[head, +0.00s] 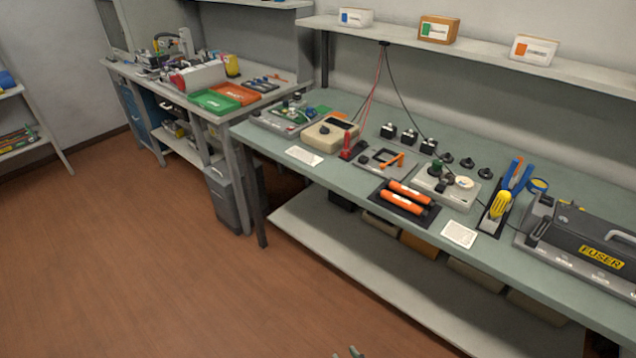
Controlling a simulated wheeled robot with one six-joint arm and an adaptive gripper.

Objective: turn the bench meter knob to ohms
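The bench meter appears to be the beige box (329,134) with a dark display window on top. It sits on the green-grey bench (280,152), left of the middle of the view. Its knob and markings are too small to make out, so its setting cannot be read. What look like the tips of my gripper (347,353) just show at the bottom edge, over the floor and far from the meter. The rest of the gripper is out of frame, and whether it is open or shut is unclear.
Red and black leads (376,85) hang from the shelf (480,50) behind the meter. A white card (304,156) lies in front of it. A lower shelf (370,265) runs beneath. Floor at left is clear.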

